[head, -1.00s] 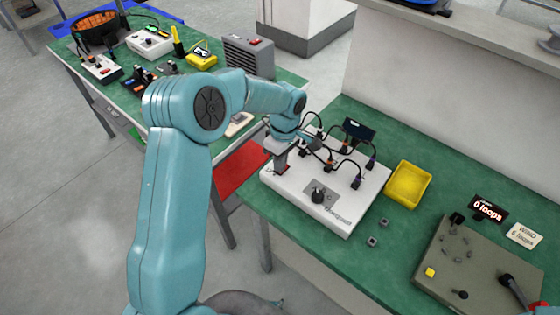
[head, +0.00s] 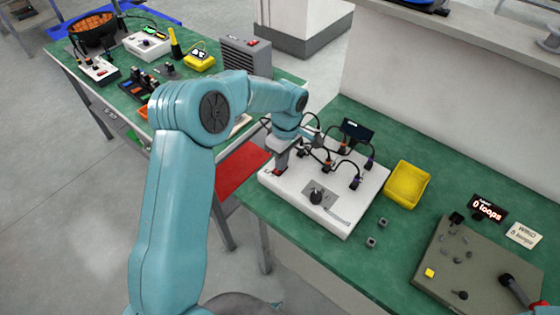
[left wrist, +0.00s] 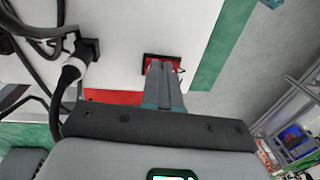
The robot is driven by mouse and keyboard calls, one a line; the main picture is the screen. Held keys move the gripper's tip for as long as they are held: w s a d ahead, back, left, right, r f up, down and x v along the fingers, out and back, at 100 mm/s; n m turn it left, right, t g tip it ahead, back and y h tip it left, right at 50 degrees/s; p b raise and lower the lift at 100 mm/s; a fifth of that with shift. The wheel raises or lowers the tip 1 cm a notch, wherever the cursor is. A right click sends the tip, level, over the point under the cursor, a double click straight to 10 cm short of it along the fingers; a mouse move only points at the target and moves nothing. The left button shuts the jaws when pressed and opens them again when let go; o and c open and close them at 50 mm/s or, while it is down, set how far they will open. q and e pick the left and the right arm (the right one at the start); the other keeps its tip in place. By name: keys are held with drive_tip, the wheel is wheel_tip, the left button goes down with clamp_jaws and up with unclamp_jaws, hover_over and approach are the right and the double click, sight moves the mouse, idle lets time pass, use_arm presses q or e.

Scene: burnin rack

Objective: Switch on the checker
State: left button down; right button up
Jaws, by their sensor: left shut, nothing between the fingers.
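The checker looks to be the white box (head: 295,195) on the green bench, with a dark knob (head: 316,196), several black plugged cables and a dark display (head: 357,130). Its label is too small to read surely. A red switch (head: 277,172) in a black frame sits near its left corner; the switch frame also shows in the left wrist view (left wrist: 148,56). My left gripper (head: 280,167) is shut and empty, pointing down with its fingertips at the switch. The fingers (left wrist: 164,66) hide most of the switch, and I cannot tell whether they touch it.
A yellow tray (head: 408,185) and two small grey cubes (head: 384,222) are right of the box. A grey-green board (head: 430,255) with a lit "0 loops" display (head: 487,209) lies farther right. Another green bench (head: 205,85) with several devices stands at the back left.

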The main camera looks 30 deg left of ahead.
use_arm(q)
drive_tip(key=shift+s+r, duration=0.2)
drive_tip(key=shift+w+r, duration=0.15)
drive_tip(key=shift+r, duration=0.15)
wheel_tip(320, 180, up, 15)
drive_tip(key=w, duration=0.2)
drive_tip(key=shift+r, duration=0.15)
drive_tip(key=shift+s+d, duration=0.1)
drive_tip(key=shift+s+f, duration=0.85)
drive_tip(key=shift+f, duration=0.2)
